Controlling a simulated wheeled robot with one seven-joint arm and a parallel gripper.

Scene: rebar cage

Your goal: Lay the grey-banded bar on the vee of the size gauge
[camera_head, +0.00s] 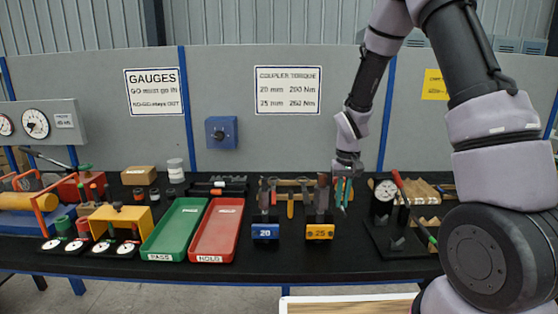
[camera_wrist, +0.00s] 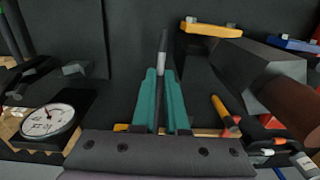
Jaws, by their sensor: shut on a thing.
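My gripper (camera_wrist: 161,85) has teal fingers, closed on a dark bar with a pale grey band (camera_wrist: 161,62). The bar projects beyond the fingertips in the wrist view. In the head view my gripper (camera_head: 343,190) hangs over the bench between the 25 block and the dial; the bar is too small to make out there. The size gauge has a round white dial (camera_head: 386,190), which also shows in the wrist view (camera_wrist: 47,121), on a black base. A small grey piece on that base (camera_head: 397,243), perhaps the vee, shows in the wrist view (camera_wrist: 76,68). The bar is apart from it.
The blue 20 block (camera_head: 265,232) and yellow 25 block (camera_head: 320,232) stand left of my gripper. A green tray (camera_head: 150,248) and a red tray (camera_head: 200,245) lie farther left. Tools lie behind my gripper.

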